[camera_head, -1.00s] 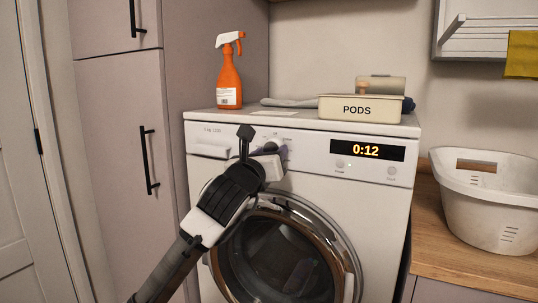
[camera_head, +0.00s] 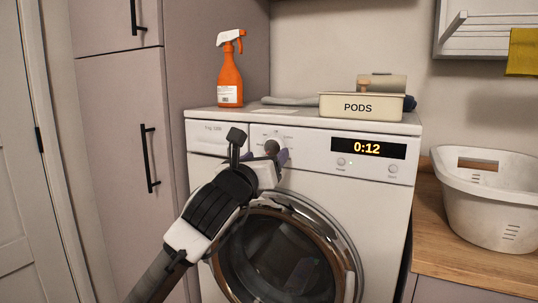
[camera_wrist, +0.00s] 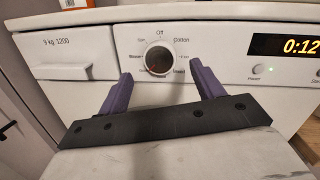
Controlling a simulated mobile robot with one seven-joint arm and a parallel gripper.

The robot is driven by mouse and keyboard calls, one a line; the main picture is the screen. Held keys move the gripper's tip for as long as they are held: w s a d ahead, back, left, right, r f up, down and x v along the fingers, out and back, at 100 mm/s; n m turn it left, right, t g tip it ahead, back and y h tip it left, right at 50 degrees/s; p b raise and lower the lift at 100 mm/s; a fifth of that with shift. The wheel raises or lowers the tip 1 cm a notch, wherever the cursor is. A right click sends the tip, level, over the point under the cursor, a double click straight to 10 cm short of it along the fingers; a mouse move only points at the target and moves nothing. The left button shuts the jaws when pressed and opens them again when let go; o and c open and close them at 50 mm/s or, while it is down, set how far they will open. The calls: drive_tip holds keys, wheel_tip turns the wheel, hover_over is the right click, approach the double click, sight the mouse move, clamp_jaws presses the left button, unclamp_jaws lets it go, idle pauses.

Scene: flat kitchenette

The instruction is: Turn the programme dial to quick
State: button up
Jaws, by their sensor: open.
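The programme dial (camera_head: 272,147) is a round knob on the washing machine's (camera_head: 318,172) front panel; it also shows in the wrist view (camera_wrist: 158,60). Around it is small print, with "Off" above and "Cotton" at upper right. Other labels are too small or blurred to read surely, and I cannot tell where the dial points. My gripper (camera_wrist: 161,69) is open, its two purple fingers spread left and right of the dial and slightly below it. Nothing is between them in its grip. In the head view my gripper (camera_head: 268,166) is just below the dial.
The display (camera_head: 368,148) reads 0:12, with two small buttons below. A detergent drawer (camera_head: 206,138) is left of the dial, the round door (camera_head: 345,248) below. A spray bottle (camera_head: 230,82) and PODS box (camera_head: 360,107) stand on top. A white basket (camera_head: 490,215) is at right.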

drive_tip(key=v, duration=1)
drive_tip(key=shift+b, duration=0.35)
